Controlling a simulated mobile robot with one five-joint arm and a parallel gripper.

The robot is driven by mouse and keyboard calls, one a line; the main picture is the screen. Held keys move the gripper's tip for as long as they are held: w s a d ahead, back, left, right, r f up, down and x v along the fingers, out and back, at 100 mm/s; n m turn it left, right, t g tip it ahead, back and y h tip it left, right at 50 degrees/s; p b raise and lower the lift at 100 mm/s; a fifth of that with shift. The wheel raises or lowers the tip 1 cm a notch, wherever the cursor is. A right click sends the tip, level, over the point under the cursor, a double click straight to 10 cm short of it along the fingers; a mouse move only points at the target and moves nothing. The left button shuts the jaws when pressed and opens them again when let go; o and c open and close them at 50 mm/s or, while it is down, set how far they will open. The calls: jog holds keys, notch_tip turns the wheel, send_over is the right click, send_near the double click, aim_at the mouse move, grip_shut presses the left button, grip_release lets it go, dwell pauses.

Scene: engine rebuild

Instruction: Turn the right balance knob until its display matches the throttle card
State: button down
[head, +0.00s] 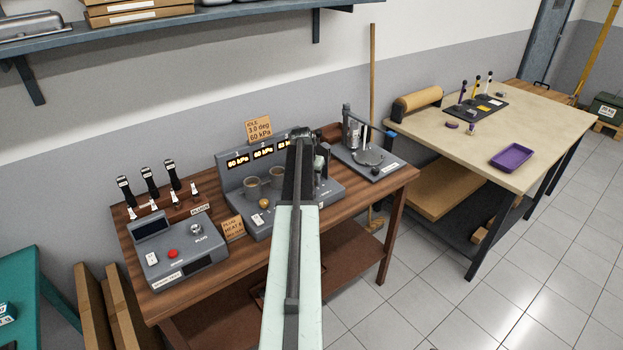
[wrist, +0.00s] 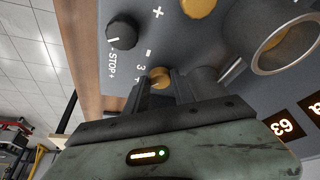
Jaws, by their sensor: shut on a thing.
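My gripper (wrist: 163,85) is shut on a small brass knob (wrist: 160,75), marked 3, on the grey balance panel (wrist: 178,38). This is the right balance knob; the head view hides it behind my arm. The throttle card (head: 258,130) behind the panel reads IDLE, 3.0 deg, 60 kPa. The right display (head: 285,144) is partly hidden in the head view; the nearer display in the wrist view (wrist: 283,127) reads 63. The left display (head: 238,160) and middle display (head: 263,151) appear to read 60 kPa.
A black STOP knob (wrist: 123,32) and another brass knob (wrist: 198,7) sit close to my gripper. A grey control box (head: 178,258) is at left, and a gauge stand (head: 366,155) is at right on the wooden bench.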

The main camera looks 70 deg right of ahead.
jog(key=n+t, duration=0.1)
jog(key=n, duration=0.3)
jog(key=shift+s+d+t, duration=0.1)
jog(key=shift+s+t, duration=0.05)
jog(key=shift+t, duration=0.25)
jog(key=shift+s+d+n+t+y, duration=0.1)
jog(key=shift+n+t+y, duration=0.25)
jog(key=shift+n, duration=0.9)
jog(key=shift+n+t+y, duration=0.25)
jog(key=shift+n+t, duration=0.1)
jog(key=shift+n, duration=0.9)
jog(key=c, duration=1.1)
grip_release()
jog(key=shift+o, duration=0.2)
